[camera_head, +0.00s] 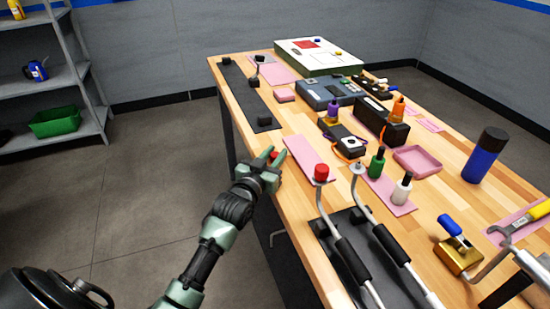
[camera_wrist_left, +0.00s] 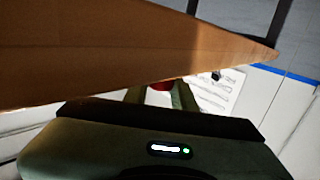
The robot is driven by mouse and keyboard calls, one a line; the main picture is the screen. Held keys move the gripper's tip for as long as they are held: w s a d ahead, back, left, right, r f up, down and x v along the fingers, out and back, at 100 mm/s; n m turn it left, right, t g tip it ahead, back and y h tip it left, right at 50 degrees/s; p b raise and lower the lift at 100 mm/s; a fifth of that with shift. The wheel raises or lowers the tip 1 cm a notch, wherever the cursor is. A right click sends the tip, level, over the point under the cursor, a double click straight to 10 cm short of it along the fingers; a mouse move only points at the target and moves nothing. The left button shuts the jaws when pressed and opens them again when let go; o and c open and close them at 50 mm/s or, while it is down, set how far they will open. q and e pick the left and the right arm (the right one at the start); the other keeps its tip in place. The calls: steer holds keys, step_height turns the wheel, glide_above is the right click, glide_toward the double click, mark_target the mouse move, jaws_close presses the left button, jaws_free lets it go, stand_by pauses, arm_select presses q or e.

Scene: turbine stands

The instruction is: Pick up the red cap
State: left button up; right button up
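My left gripper (camera_head: 277,154) is at the left long edge of the wooden table. A small red piece, which looks like the red cap (camera_head: 274,155), shows between its fingers. Most of the cap is hidden by the fingers. My right gripper is not in view.
The wooden table (camera_head: 290,205) holds bottles, a pink tray (camera_head: 417,160), a blue-black cylinder (camera_head: 485,155) and a grey case (camera_head: 331,91). Open floor is left of the table; a shelf (camera_head: 50,80) stands beyond.

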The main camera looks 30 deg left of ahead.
arm_select(q)
jaws_close()
stand_by(1.1)
